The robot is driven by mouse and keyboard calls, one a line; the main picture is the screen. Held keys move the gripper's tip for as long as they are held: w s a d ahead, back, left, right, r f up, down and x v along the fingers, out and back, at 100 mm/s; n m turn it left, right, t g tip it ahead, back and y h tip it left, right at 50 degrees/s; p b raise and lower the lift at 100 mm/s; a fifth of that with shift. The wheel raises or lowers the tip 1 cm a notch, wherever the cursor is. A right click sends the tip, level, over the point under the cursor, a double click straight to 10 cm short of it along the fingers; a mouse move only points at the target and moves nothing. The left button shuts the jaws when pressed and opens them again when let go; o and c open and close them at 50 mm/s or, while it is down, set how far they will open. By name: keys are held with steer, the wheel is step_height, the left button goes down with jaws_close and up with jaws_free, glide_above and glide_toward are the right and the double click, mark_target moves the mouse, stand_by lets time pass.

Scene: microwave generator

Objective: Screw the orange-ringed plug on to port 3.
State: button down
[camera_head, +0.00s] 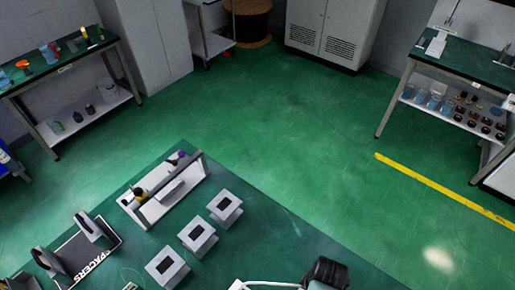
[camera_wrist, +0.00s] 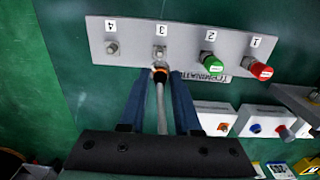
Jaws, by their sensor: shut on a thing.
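In the wrist view, my gripper (camera_wrist: 163,80) is shut on the orange-ringed plug (camera_wrist: 160,75), with a pale cable (camera_wrist: 161,108) trailing back between its blue fingers. The plug points at port 3 (camera_wrist: 160,52), a metal connector on a light grey panel (camera_wrist: 136,38) under a label "3". The plug's front end is right at the port; I cannot tell whether they touch or are threaded together. Port 4 (camera_wrist: 112,48) is bare. Port 2 carries a green cap (camera_wrist: 212,64) and port 1 a red cap (camera_wrist: 260,71).
White boxes with knobs (camera_wrist: 215,117) stand right of my gripper, near the panel. In the head view, a green-topped table (camera_head: 262,232) holds a white rack (camera_head: 165,190) and grey blocks (camera_head: 197,236). Open green floor (camera_head: 290,130) lies beyond, with side benches left and right.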

steer(key=shift+d, duration=0.1)
stand_by(0.3)
steer(key=shift+f+b, duration=2.4)
steer(key=shift+f, duration=0.5)
steer(key=shift+f, duration=0.6)
stand_by(0.4)
steer(key=c, duration=0.5)
jaws_free()
steer(key=shift+c, duration=0.2)
steer(key=shift+r, duration=0.1)
step_height(320, 180, up, 13)
steer(key=shift+f+b, duration=0.1)
steer(key=shift+b, duration=0.2)
